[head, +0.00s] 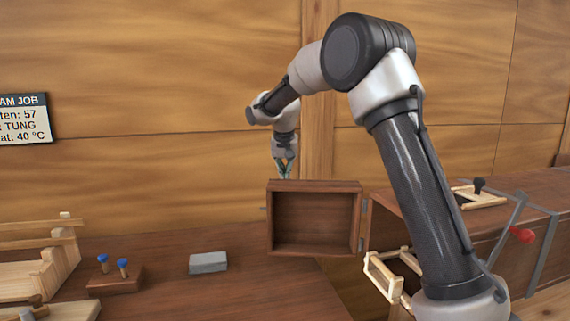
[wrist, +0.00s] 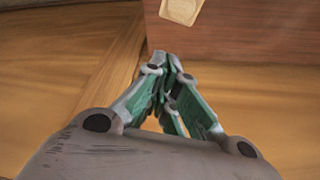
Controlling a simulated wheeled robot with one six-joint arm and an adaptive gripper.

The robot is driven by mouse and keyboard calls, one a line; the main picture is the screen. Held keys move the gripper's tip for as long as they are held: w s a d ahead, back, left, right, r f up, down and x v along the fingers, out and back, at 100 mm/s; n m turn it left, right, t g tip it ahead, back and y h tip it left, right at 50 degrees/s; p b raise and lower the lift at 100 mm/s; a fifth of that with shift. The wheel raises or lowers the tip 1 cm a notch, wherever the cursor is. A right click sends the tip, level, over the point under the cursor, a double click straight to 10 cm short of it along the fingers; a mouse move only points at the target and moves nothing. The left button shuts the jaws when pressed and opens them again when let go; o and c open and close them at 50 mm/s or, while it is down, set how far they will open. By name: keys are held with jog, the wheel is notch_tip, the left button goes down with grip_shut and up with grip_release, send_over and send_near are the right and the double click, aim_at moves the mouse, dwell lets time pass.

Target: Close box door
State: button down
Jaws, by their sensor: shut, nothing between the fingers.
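The box door (head: 313,186) is a dark brown wooden panel with a raised rim and a hollow inner side facing the head camera. It stands swung open, with metal hinges on its right edge beside the brown wooden box (head: 400,205). My gripper (head: 284,174) is shut and empty, pointing down behind the door's upper left edge, its tips partly hidden by the door. In the wrist view my gripper (wrist: 168,62) has its green-grey fingers together, close to a brown wooden face (wrist: 250,30) with a pale plate. I cannot tell whether they touch.
The brown bench (head: 220,285) at left holds a grey block (head: 208,263), a small wooden block with blue-topped pegs (head: 115,280) and pale wooden pieces (head: 40,265). A red-handled clamp (head: 522,235) is at right.

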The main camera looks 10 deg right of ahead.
jog(key=shift+s+a+r, duration=0.1)
jog(key=shift+s+a, duration=0.1)
jog(key=shift+s, duration=0.5)
jog(key=shift+s+a+r, duration=0.1)
jog(key=shift+s+a, duration=0.1)
jog(key=shift+s, duration=0.45)
